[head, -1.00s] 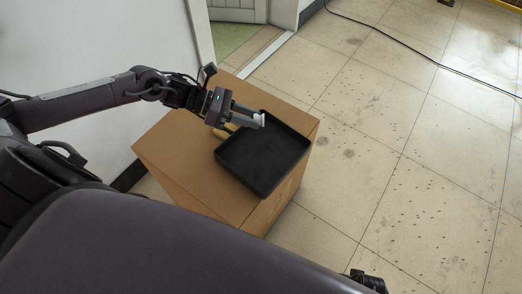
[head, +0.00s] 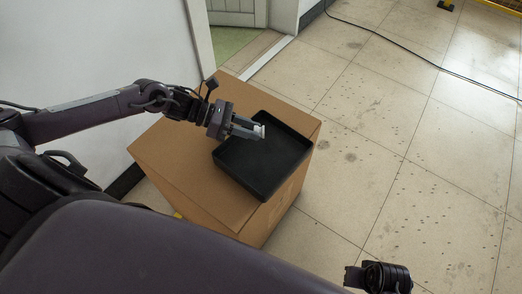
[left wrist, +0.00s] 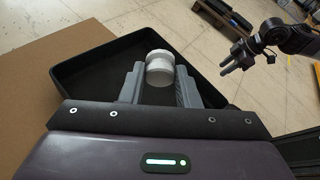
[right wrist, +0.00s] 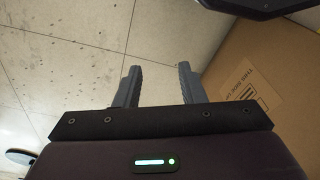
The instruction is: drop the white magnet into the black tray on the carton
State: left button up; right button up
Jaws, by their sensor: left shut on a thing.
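The white magnet (head: 262,130) is a short round piece, clear in the left wrist view (left wrist: 160,70). My left gripper (head: 257,131) is shut on it and holds it over the black tray. The black tray (head: 255,180) is a shallow open box lying on the brown carton (head: 175,150). In the left wrist view the tray (left wrist: 90,72) spreads below and behind the magnet; the visible part of its floor looks empty. My right gripper (right wrist: 160,80) is open and empty, apart from the tray; it also shows in the left wrist view (left wrist: 229,66).
The carton stands by a white wall (head: 90,55) at the left. A doorway (head: 232,15) is behind it. Tiled floor (head: 400,150) lies free to the right, with a black cable (head: 425,60) across its far part.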

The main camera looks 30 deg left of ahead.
pick_arm(q)
jog(key=o, duration=1)
jog(key=p+v, duration=0.1)
jog(key=v, duration=0.6)
jog(key=shift+s+a+r, duration=0.15)
jog(key=shift+a+r, duration=0.05)
jog(key=shift+a, duration=0.15)
pick_arm(e)
jog(key=f, duration=0.4)
jog(key=shift+s+d+f, duration=0.1)
jog(key=shift+d+f, duration=0.1)
jog(key=shift+d, duration=0.1)
